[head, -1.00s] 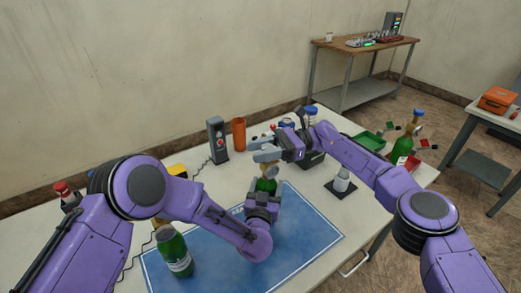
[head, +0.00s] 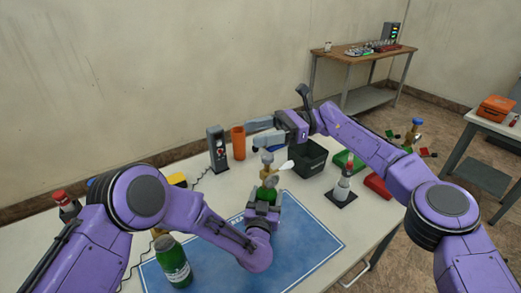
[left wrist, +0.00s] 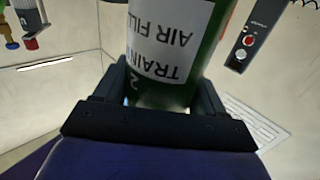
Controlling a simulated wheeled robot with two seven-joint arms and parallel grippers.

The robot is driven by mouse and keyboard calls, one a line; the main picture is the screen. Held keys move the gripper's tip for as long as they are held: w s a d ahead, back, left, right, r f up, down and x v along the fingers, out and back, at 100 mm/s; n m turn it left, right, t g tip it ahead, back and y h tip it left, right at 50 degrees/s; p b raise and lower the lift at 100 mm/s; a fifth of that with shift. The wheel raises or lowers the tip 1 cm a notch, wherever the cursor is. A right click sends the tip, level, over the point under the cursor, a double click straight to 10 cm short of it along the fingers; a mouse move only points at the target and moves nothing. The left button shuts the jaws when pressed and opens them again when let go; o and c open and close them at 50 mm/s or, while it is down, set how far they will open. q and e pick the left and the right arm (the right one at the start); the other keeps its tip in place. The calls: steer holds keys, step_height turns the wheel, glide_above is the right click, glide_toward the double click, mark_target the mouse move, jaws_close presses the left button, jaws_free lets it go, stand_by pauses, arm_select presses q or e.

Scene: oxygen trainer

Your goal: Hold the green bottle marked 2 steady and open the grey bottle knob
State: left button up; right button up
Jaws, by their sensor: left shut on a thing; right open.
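The green bottle marked 2 (head: 267,194) stands on the blue mat (head: 215,233), mostly hidden behind my left gripper (head: 264,208). In the left wrist view the bottle (left wrist: 172,50) shows its white label with a 2, between the fingers of my left gripper (left wrist: 165,100), which is shut on it. Above the bottle's neck are a round gauge-like part and a small knob (head: 267,158); the knob's colour is hard to tell. My right gripper (head: 250,132) is open and empty, its fingers pointing left, above and apart from the knob.
Another green bottle (head: 173,262) stands on the mat's left part. Behind are a grey device (head: 217,150) with a coiled cord, an orange cup (head: 238,142) and a black bin (head: 310,160).

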steer(key=shift+r, duration=0.75)
